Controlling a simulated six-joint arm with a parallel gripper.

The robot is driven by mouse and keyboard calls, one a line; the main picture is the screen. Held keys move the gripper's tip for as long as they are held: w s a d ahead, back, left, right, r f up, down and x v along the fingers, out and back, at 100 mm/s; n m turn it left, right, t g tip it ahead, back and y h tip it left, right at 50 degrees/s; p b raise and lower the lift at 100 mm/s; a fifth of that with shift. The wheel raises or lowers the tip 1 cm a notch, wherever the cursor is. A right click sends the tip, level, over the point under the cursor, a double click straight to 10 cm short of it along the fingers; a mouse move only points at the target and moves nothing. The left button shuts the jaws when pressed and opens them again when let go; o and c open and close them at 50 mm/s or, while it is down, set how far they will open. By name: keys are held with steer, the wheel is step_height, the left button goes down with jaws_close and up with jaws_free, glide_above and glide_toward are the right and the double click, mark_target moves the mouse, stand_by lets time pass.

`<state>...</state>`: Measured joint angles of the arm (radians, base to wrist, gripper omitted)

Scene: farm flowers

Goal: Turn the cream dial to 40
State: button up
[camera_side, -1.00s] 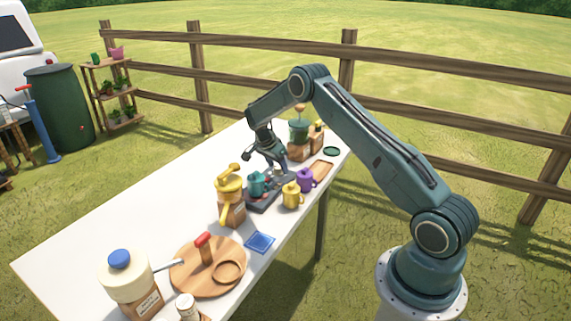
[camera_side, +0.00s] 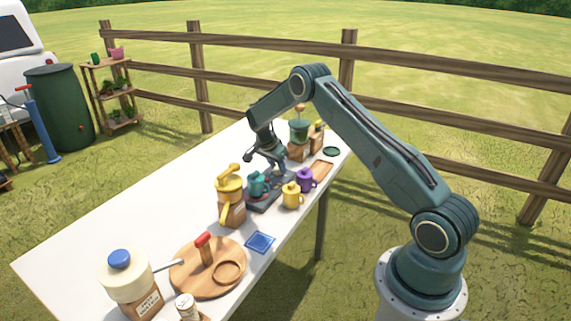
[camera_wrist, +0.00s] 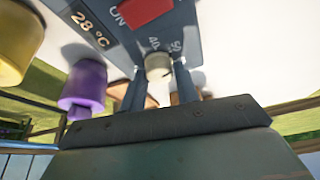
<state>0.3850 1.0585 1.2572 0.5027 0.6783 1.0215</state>
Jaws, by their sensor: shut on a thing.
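The cream dial (camera_wrist: 157,65) shows in the wrist view on the blue-grey face of a heating plate (camera_wrist: 195,45). Printed numbers sit just above it, one reading 40, and a display (camera_wrist: 90,28) reads 28 °C. My gripper (camera_wrist: 160,80) has a finger on each side of the dial and is shut on it. In the side view my gripper (camera_side: 276,166) reaches down to the far end of the dark plate (camera_side: 264,204), where the dial is hidden. A teal mug (camera_side: 257,185) stands on the plate.
A red ON switch (camera_wrist: 140,10) is close to the dial. A yellow mug (camera_side: 291,196) and a purple mug (camera_side: 306,180) stand right of the plate. A yellow-topped grinder-like thing (camera_side: 230,198) stands at its near end. The table's left part (camera_side: 150,200) is clear.

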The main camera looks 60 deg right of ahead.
steer(key=n+t, duration=0.1)
steer(key=n, duration=0.2)
steer(key=n+t, duration=0.1)
steer(key=n, duration=0.1)
steer(key=shift+s+n, duration=0.2)
steer(key=shift+n, duration=0.2)
steer(key=n+t, duration=0.1)
steer(key=n, duration=0.1)
steer(key=n+t+y, duration=0.1)
steer(key=n, duration=0.2)
steer(key=shift+n, duration=0.3)
steer(key=o, duration=1)
steer(key=shift+d+y, duration=0.1)
steer(key=shift+y, duration=0.2)
steer(key=shift+s+r, duration=0.1)
steer(key=shift+r, duration=0.05)
